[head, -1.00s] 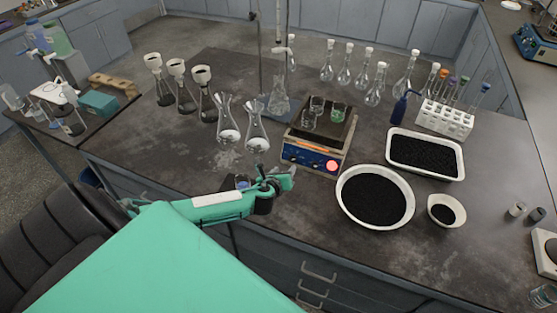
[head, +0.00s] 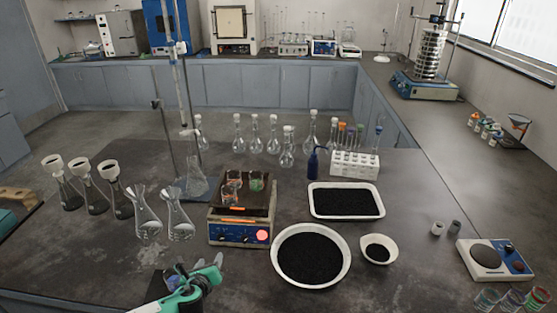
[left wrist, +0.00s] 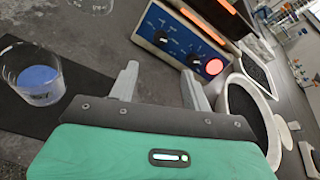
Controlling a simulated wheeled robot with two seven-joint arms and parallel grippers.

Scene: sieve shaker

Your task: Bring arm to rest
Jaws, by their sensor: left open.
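My left gripper (head: 212,271) is low in the head view, over the front part of the dark bench, in front of the hotplate. In the left wrist view its two grey fingers (left wrist: 161,78) stand apart with nothing between them. A glass beaker with blue contents (left wrist: 38,78) stands on a black mat (left wrist: 18,118), left of the fingers and apart from them. The hotplate (left wrist: 185,38), with a lit red knob, is beyond the fingers; it also shows in the head view (head: 240,232). My right gripper is not in view.
A round white bowl (head: 345,270) and a white tray (head: 379,210) of black grains are right of the hotplate. Conical flasks (head: 149,222) stand to its left. A sieve shaker (head: 424,87) stands at the back right. The bench's front left is mostly clear.

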